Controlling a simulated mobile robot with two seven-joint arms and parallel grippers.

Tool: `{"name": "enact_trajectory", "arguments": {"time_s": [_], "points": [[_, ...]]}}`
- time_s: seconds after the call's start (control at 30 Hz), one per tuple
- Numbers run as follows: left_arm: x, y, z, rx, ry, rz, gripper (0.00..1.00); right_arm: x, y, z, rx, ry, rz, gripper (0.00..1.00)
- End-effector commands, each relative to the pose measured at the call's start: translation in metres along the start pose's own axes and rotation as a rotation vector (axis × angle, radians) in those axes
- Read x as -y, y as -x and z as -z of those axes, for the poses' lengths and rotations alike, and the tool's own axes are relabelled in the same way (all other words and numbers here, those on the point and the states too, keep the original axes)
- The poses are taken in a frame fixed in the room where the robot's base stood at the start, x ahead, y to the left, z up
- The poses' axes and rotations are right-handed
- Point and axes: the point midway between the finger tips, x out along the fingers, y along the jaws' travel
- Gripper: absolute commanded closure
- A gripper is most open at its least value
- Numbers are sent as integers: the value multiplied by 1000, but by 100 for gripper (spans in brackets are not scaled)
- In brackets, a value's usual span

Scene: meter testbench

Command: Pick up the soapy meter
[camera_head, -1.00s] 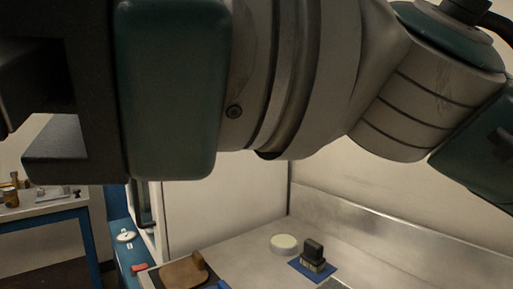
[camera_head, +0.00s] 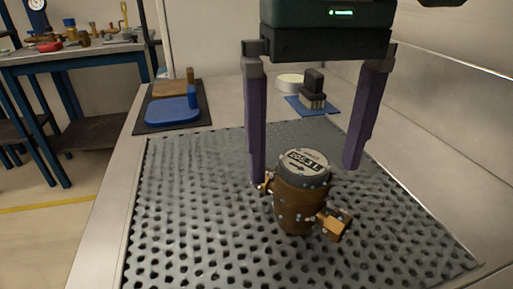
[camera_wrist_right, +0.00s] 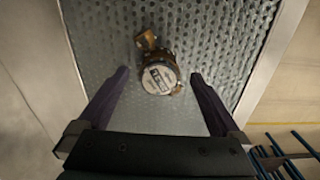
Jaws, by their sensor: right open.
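The soapy meter (camera_head: 301,200) stands upright on the perforated metal plate (camera_head: 190,215). It has a brown body with pale spots, a grey top with a display, and brass fittings on two sides. In the right wrist view the meter (camera_wrist_right: 158,77) lies ahead of the fingers, between their lines. My right gripper (camera_head: 302,175) is open and empty, with two purple fingers pointing down. Its left finger overlaps the picture close to the meter's left fitting; I cannot tell whether they touch. The right gripper also shows in the right wrist view (camera_wrist_right: 160,85). My left gripper is not in view.
Behind the plate are a blue sponge-like pad (camera_head: 172,110) on a dark mat, a brush (camera_head: 313,88) on a blue mat (camera_head: 308,107) and a round white dish (camera_head: 290,82). A wall rises at the right. A blue-legged workbench (camera_head: 75,52) with parts stands at the left.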

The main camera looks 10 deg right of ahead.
Motion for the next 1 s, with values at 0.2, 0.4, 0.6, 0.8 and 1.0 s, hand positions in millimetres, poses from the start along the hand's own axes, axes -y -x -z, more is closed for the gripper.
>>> {"name": "enact_trajectory", "arguments": {"time_s": [0.2,0.4,0.6,0.8,1.0], "points": [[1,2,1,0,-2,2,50,0,-23,1,5,-2,1,0],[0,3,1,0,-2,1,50,1,-53,3,4,-1,3,0],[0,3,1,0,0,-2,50,1,-59,4,0,-1,3,0],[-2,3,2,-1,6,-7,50,1,-59,4,0,-1,3,10],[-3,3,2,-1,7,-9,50,1,-59,4,0,-1,3,33]]}}
